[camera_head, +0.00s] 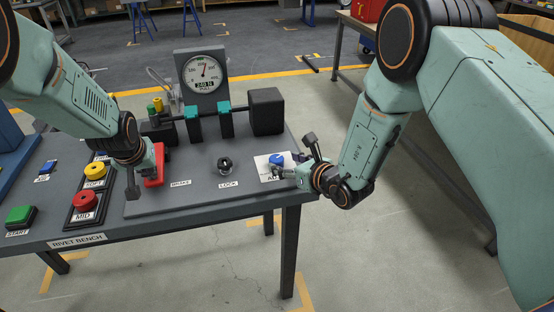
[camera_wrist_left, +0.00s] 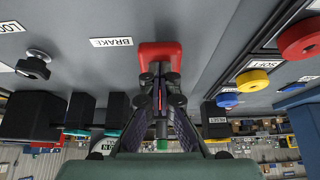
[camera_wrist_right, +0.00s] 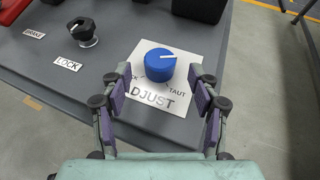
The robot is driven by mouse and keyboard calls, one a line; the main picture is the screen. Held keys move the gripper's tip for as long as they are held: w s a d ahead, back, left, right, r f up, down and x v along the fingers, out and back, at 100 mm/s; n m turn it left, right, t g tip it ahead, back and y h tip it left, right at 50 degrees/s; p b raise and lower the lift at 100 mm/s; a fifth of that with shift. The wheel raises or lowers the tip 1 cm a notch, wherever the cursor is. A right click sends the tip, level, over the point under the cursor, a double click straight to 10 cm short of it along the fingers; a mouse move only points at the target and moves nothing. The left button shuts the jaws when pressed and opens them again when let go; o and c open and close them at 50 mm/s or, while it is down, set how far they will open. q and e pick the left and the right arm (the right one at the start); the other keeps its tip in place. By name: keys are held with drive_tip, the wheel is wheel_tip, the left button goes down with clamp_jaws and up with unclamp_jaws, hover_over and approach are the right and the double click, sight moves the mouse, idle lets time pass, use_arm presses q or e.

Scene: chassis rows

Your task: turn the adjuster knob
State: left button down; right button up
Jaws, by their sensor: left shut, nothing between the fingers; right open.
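The adjuster knob (camera_wrist_right: 160,65) is a blue cylinder with a white pointer line. It stands on a white plate marked ADJUST (camera_wrist_right: 172,97), with SLACK partly hidden and TAUT beside it. In the head view the knob (camera_head: 277,158) is at the right end of the bench panel. My right gripper (camera_wrist_right: 155,88) is open, its fingers to either side of and just short of the knob, not touching it. My left gripper (camera_wrist_left: 160,72) is shut with nothing between its fingers, at the red brake pedal (camera_wrist_left: 160,52); contact is unclear. The red piece also shows in the head view (camera_head: 154,180).
A black lock knob (camera_head: 225,163) stands left of the adjuster. A dial gauge (camera_head: 204,71) and a shaft with teal clamps (camera_head: 226,122) stand behind. Red MID (camera_head: 86,200), yellow SOFT (camera_head: 95,171) and green START (camera_head: 20,215) buttons are at the left.

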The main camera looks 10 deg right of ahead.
sight(279, 158)
drive_tip(key=shift+x, duration=2.55)
drive_tip(key=shift+c, duration=0.4)
drive_tip(key=c, duration=1.1)
drive_tip(key=shift+r+n+y, duration=0.1)
drive_tip(key=shift+n+y, duration=0.3)
drive_tip(key=shift+y, duration=0.1)
drive_tip(key=shift+w+n+g+y, duration=0.1)
drive_tip(key=shift+n+g+y, duration=0.8)
drive_tip(key=shift+n+y, duration=0.3)
drive_tip(key=shift+r+n+g+y, duration=0.1)
drive_tip(key=shift+n+g+y, duration=1.45)
drive_tip(key=shift+n, duration=0.35)
drive_tip(key=shift+n+g, duration=0.3)
drive_tip(key=shift+g, duration=0.05)
